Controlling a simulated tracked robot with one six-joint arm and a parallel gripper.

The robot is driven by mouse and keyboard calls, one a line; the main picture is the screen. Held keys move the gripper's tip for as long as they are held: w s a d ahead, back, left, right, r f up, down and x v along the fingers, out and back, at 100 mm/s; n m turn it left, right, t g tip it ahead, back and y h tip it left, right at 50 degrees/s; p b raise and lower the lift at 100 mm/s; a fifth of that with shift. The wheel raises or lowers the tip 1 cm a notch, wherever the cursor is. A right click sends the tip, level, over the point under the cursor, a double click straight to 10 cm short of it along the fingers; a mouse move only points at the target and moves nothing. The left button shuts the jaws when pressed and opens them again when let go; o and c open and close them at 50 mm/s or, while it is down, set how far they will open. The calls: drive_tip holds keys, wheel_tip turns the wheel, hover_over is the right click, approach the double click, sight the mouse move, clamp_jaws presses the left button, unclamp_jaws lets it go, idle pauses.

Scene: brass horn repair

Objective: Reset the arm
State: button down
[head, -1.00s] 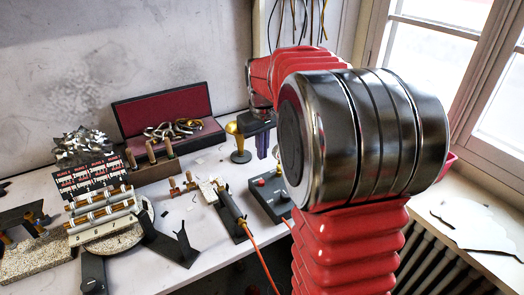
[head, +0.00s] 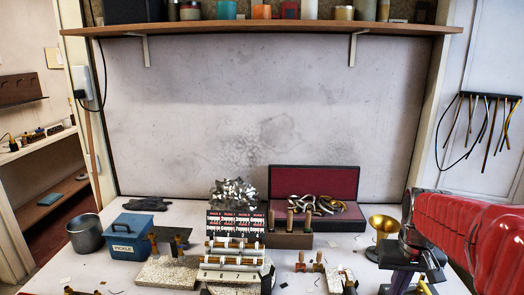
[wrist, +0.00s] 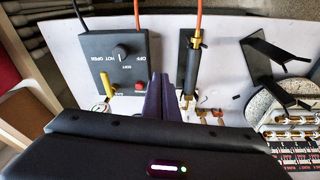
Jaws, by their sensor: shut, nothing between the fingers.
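My red arm comes in from the right edge of the head view, with my gripper (head: 402,284) at the lower right, over the bench. Its purple fingers also show in the wrist view (wrist: 160,98), pressed together with nothing between them. In the wrist view they hang between a black control box (wrist: 121,62) with a knob and a torch-like tool (wrist: 190,62) with a brass end. In the head view a brass bell-shaped piece (head: 384,224) stands just behind and left of my gripper. I cannot tell how high the fingers are above the bench.
The brass valve assembly (head: 236,258) sits mid-bench. Behind it are a red-lined case (head: 340,182) and a parts rack (head: 236,221). A blue PICKLE box (head: 128,237) and a metal pot (head: 85,234) stand left. A shelf (head: 260,29) spans the wall above.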

drive_tip(key=s+a+r+n+t, duration=0.2)
drive_tip(key=s+a+r+t, duration=0.1)
drive_tip(key=s+a, duration=1.2)
drive_tip(key=shift+s+a+r+t+y, duration=0.15)
drive_tip(key=shift+a+r+t+y, duration=0.25)
drive_tip(key=shift+a+r, duration=0.2)
